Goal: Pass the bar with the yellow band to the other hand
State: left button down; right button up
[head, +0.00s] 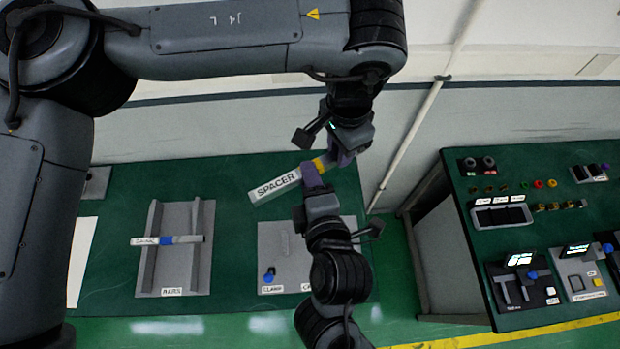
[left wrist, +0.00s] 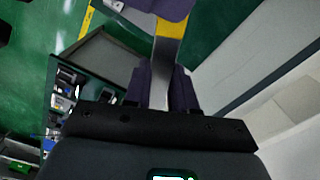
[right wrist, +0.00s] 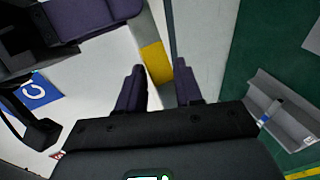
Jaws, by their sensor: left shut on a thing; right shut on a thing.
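The bar with the yellow band (head: 275,187) is a grey bar with a white SPACER label, held tilted in the air above the green bench. My left gripper (head: 338,156) comes from above and is shut on the bar's upper right end. My right gripper (head: 311,176) comes from below and is shut on it near the yellow band, beside the left one. In the left wrist view, the bar (left wrist: 160,85) runs between the left fingers, with a purple right finger across its far part. In the right wrist view, the yellow band (right wrist: 156,62) shows between the right fingers.
A grey BARS rack (head: 150,270) holds a blue-banded bar (head: 187,240) on the bench. A grey clamp plate (head: 335,235) lies partly behind my right arm. A second green bench (head: 465,250) with panels and switches stands at right. A wall runs behind the left bench.

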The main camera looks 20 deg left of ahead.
pick_arm(q)
jog(key=c, duration=0.8)
grip_release()
jog(key=shift+r, duration=0.1)
jog(key=shift+c, duration=0.2)
jog(key=shift+r, duration=0.15)
